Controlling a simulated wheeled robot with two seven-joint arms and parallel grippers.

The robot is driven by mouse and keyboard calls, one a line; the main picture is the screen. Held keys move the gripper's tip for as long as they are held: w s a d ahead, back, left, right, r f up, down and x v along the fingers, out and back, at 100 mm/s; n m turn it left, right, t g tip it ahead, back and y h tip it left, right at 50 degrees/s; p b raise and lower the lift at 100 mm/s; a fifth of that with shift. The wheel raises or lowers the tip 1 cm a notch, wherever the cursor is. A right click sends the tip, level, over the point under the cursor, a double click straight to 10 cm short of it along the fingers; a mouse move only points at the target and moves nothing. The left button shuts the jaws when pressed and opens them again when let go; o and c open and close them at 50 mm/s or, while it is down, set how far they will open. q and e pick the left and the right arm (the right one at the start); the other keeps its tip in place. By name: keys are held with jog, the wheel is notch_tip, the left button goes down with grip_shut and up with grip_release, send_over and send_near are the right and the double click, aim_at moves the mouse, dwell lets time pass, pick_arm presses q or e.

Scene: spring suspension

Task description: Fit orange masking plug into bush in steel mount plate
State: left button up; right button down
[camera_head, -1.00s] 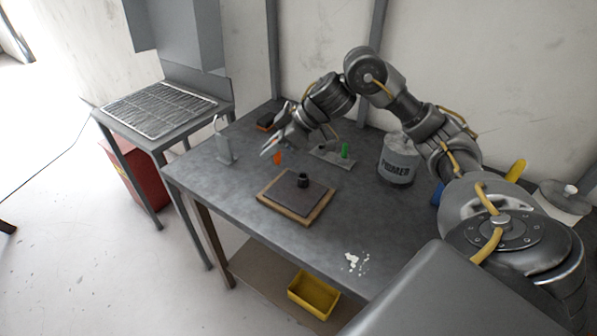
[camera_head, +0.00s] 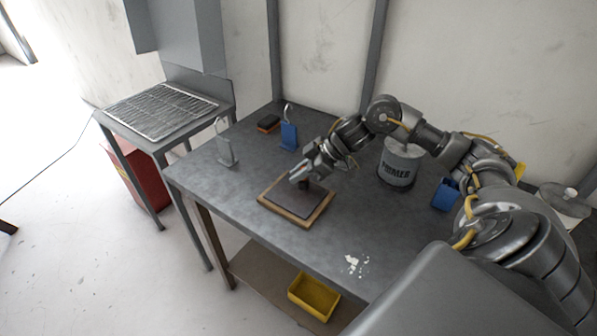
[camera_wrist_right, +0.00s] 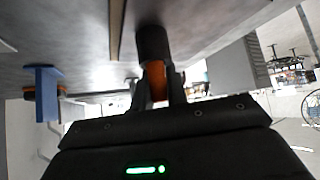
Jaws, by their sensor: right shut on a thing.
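The steel mount plate (camera_head: 288,195) lies on a wooden board (camera_head: 278,210) on the table. My right gripper (camera_head: 301,180) is low over the plate, at the bush, and largely hides it in the head view. In the right wrist view, the dark cylindrical bush (camera_wrist_right: 152,42) stands just beyond the fingertips. The orange masking plug (camera_wrist_right: 154,80) is between the fingers, and my right gripper is shut on it. The plug lines up with the bush and its end meets the bush's mouth in the picture. I cannot tell whether it is inside. My left gripper is not in view.
A blue holder (camera_head: 289,136) and a grey holder (camera_head: 225,150) stand at the back left, near a dark and orange block (camera_head: 268,123). A primer can (camera_head: 398,165) stands right of the gripper. White scraps (camera_head: 355,263) lie in front. The table left of the board is clear.

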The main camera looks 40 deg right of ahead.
jog(key=c, duration=1.4)
grip_release()
jog(key=shift+f, duration=0.1)
jog(key=shift+r, duration=0.2)
jog(key=shift+s+d+r, duration=0.15)
jog(key=shift+d+r, duration=0.05)
jog(key=shift+d, duration=0.05)
jog(key=b+v, duration=0.2)
jog(key=v, duration=0.9)
jog(key=shift+r, duration=0.1)
jog(key=shift+r, duration=0.1)
